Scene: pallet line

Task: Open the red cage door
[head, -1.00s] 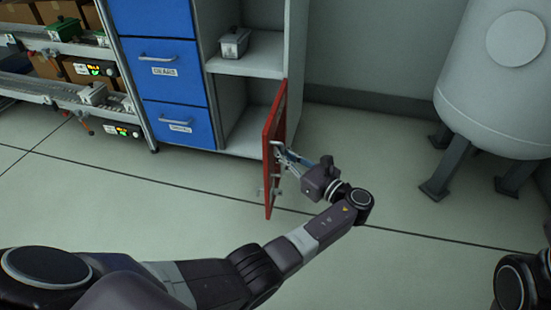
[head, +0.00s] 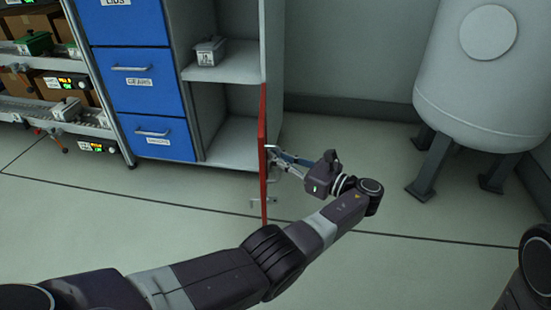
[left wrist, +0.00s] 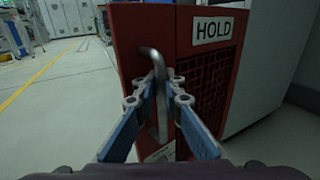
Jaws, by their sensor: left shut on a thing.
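The red cage door (head: 263,190) stands swung out from the grey cabinet, seen nearly edge-on in the head view. In the left wrist view the door (left wrist: 130,42) shows a mesh panel, a HOLD label (left wrist: 212,30) and a bent silver handle (left wrist: 155,62). My left gripper (head: 274,155) is on the door's right side in the head view. In the left wrist view its blue fingers (left wrist: 161,98) are shut on the handle. My right gripper is out of view; only part of that arm shows at the right edge.
The lower cabinet compartment (head: 232,140) is open and its visible part looks empty. A small grey bin (head: 208,52) sits on the shelf above. Blue drawers (head: 148,85) are left of it. A white tank (head: 485,75) on dark legs stands at the right. The floor between is clear.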

